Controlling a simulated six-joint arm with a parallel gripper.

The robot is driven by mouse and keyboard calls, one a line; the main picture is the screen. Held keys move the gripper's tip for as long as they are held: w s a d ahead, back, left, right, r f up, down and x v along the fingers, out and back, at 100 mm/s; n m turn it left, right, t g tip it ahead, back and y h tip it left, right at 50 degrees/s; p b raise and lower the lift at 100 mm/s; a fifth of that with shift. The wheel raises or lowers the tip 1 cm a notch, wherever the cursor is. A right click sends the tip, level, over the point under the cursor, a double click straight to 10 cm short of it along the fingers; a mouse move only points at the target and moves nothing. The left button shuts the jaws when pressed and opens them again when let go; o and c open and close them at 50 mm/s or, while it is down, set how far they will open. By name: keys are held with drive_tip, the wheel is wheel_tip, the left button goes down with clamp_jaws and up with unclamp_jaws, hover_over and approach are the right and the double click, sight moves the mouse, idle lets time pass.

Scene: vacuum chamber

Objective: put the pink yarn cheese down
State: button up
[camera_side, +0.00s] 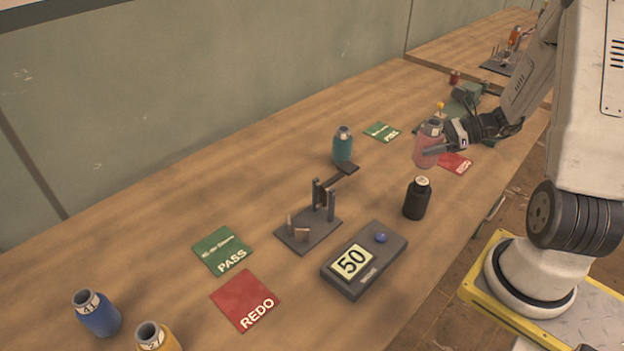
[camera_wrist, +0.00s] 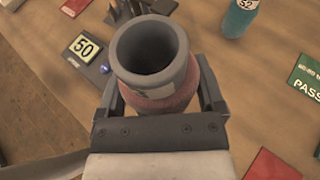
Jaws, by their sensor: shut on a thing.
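The pink yarn cheese (camera_side: 426,154) is a pink winding on a grey tube, roughly upright, at the right of the side view. My gripper (camera_side: 437,148) is shut around it from the right. In the wrist view the pink yarn cheese (camera_wrist: 160,100) sits between the two fingers of my gripper (camera_wrist: 160,88), its open tube end facing the camera. A red card (camera_side: 455,165) lies just right of it and a green card (camera_side: 381,132) to its left, farther back. I cannot tell whether its base touches the table.
A teal cheese (camera_side: 343,146) and a black one (camera_side: 416,199) stand nearby. A box reading 50 (camera_side: 365,262) and a dark stand with posts (camera_side: 309,230) are nearer the camera. Green PASS (camera_side: 222,251) and red REDO (camera_side: 245,300) cards lie at lower left, near blue (camera_side: 98,316) and yellow (camera_side: 157,339) cheeses.

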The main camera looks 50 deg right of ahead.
wheel_tip(320, 180, up, 4)
drive_tip(key=r, duration=0.1)
drive_tip(key=s+a+f+n+g+h, duration=0.2)
drive_tip(key=s+a+n+g, duration=0.3)
drive_tip(key=a+n+g, duration=0.55)
drive_tip(key=s+a+f+n+g+h, duration=0.2)
drive_tip(key=s+a+n+g, duration=0.2)
drive_tip(key=a+n+g, duration=0.7)
drive_tip(key=w+a+r+n+t+h, duration=0.2)
drive_tip(key=w+n+t+h, duration=0.45)
drive_tip(key=n, duration=0.75)
drive_tip(key=w+a+r+n+t+h, duration=0.25)
drive_tip(key=n+t+h, duration=0.55)
drive_tip(key=n+h, duration=0.45)
drive_tip(key=shift+n+y, duration=0.4)
drive_tip(key=shift+y, duration=0.2)
drive_tip(key=shift+w+d+f, duration=0.1)
drive_tip(key=shift+d+f, duration=0.1)
drive_tip(key=shift+f, duration=1.1)
drive_tip(key=shift+w+d+f, duration=0.1)
drive_tip(key=shift+d+f, duration=0.1)
drive_tip(key=shift+f, duration=1.1)
